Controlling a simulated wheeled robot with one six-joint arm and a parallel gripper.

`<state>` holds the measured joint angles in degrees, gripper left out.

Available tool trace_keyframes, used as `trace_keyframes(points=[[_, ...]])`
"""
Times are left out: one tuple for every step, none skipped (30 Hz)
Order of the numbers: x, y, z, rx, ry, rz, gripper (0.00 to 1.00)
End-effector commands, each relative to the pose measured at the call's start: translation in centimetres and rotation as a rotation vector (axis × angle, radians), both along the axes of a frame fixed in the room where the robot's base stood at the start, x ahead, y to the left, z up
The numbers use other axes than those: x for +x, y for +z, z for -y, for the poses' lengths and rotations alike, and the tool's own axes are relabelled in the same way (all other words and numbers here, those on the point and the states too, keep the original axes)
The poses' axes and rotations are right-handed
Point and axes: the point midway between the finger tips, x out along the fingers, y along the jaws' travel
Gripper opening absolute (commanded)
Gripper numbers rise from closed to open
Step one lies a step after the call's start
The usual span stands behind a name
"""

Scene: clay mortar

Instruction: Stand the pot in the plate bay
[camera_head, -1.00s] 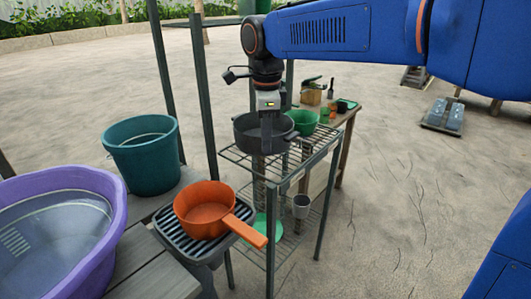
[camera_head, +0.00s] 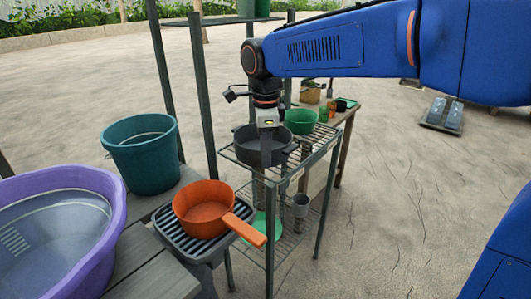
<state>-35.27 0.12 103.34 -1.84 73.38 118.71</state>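A dark grey two-handled pot (camera_head: 250,153) is at the top wire shelf of the metal rack (camera_head: 307,165). It looks upright, at or just above the wires; I cannot tell whether it touches them. My gripper (camera_head: 267,146) points down at the pot's near side and appears shut on its wall. The fingertips are small and partly unclear. No marked plate bay can be made out in this view.
A green bowl (camera_head: 301,121) is close behind the pot. An orange pan (camera_head: 205,208) sits on a dark slatted rack, its handle towards the shelf. A teal bucket (camera_head: 142,155) and purple tub (camera_head: 45,235) stand left.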

Motion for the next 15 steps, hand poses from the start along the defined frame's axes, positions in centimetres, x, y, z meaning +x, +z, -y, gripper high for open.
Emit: trace_keyframes(points=[[0.0,0.0,0.0,0.000,0.000,0.000,0.22],[0.0,0.0,0.0,0.000,0.000,0.000,0.22],[0.0,0.0,0.0,0.000,0.000,0.000,0.22],[0.0,0.0,0.0,0.000,0.000,0.000,0.22],[0.0,0.0,0.0,0.000,0.000,0.000,0.22],[0.0,0.1,0.0,0.000,0.000,0.000,0.22],[0.0,0.2,0.0,0.000,0.000,0.001,0.22],[0.0,0.3,0.0,0.000,0.000,0.001,0.22],[0.0,0.6,0.0,0.001,0.000,0.001,0.22],[0.0,0.9,0.0,0.001,0.000,0.001,0.22],[0.0,1.2,0.0,0.001,0.000,0.001,0.22],[-0.1,1.8,0.0,0.001,0.000,0.002,0.22],[-0.1,2.2,0.0,0.001,0.000,0.002,0.22],[-0.1,2.8,0.0,0.001,0.000,0.002,0.22],[-0.2,3.5,0.0,0.002,0.000,0.003,0.22]])
